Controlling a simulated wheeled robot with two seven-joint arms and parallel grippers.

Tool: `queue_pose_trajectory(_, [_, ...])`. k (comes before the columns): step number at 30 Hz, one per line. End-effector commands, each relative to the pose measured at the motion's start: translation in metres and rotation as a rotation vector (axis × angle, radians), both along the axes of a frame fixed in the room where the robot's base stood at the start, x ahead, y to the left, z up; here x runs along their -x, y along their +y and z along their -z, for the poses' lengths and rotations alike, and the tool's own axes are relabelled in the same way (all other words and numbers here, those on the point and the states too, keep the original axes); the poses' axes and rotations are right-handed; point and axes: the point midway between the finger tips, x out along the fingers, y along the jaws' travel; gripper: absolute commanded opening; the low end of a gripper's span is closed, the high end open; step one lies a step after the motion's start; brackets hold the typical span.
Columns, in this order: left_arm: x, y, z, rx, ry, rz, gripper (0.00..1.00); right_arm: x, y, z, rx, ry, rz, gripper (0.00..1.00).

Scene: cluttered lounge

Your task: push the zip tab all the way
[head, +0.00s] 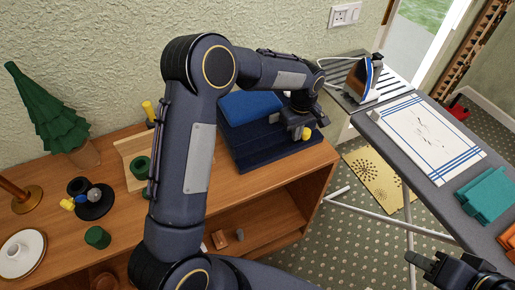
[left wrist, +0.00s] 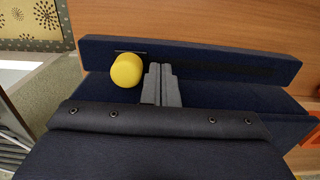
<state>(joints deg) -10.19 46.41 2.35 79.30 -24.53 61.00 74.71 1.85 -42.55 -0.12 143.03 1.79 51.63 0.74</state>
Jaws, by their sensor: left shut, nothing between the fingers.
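A yellow cylindrical tab (head: 306,133) sits near the right end of a dark navy piece (head: 258,152) on the wooden cabinet. In the left wrist view the yellow tab (left wrist: 127,70) is near the left end of a raised navy strip (left wrist: 205,57), with a dark line running along the strip to its right. My left gripper (head: 298,132) is shut and empty, right beside the tab. In the left wrist view its fingertips (left wrist: 160,70) lie just right of the tab; I cannot tell whether they touch it. My right gripper (head: 420,262) is at the lower right, far from the tab.
The wooden cabinet (head: 265,185) also holds a green tree (head: 48,110), a wooden tray (head: 130,150), a green cylinder (head: 97,237) and a white plate (head: 22,252). A bright blue folded piece (head: 250,108) lies on the navy one. An ironing board (head: 445,205) stands to the right.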

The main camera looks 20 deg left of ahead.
Motion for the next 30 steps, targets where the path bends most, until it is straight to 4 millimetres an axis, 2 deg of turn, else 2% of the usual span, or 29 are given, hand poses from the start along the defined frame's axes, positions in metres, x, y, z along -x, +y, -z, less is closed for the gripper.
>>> queue_pose_trajectory(10, [0.005, 0.004, -0.006, 0.001, -0.001, 0.0, 0.0, 0.0, 0.0, -0.002, 0.0, 0.0, 0.0, 0.36])
queue_pose_trajectory(30, [0.005, 0.004, -0.06, 0.001, -0.001, 0.0, 0.0, 0.0, 0.0, -0.039, 0.0, 0.0, 0.0, 0.36])
